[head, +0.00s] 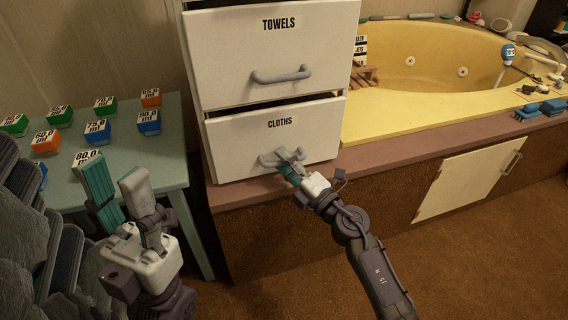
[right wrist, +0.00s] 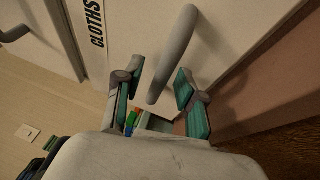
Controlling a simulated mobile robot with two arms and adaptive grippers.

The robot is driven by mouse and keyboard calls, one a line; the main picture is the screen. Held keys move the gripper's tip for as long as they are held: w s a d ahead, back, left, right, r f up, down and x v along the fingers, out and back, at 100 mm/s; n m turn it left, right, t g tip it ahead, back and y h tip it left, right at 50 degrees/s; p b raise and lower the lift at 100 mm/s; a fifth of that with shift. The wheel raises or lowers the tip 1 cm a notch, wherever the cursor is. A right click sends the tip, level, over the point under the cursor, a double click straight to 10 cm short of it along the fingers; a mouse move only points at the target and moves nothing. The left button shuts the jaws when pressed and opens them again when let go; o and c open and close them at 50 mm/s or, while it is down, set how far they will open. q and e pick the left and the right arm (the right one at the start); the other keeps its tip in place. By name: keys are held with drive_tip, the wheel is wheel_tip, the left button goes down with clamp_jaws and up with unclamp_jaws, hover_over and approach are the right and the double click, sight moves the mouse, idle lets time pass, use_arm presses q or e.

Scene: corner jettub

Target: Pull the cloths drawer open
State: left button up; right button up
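The cloths drawer (head: 235,135) is the white lower front labelled CLOTHS, and it looks closed. Its grey bar handle (head: 268,160) also shows in the right wrist view (right wrist: 175,55). My right gripper (head: 290,163) is at this handle, its fingers partly overlapping it in the head view. In the right wrist view the two teal-padded fingers (right wrist: 157,92) stand apart, with the lower end of the handle between them and gaps visible on both sides. My left gripper (head: 114,175) is open and empty in front of the side table, away from the drawers.
The towels drawer (head: 225,60) with its own handle (head: 282,75) is directly above. A green side table (head: 125,155) with several labelled blocks stands at left. A yellow corner tub (head: 420,75) with a brown ledge (head: 400,148) is at right. Brown floor lies open in front.

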drive_tip(key=shift+w+a, duration=0.1)
clamp_jaws()
idle(0.5)
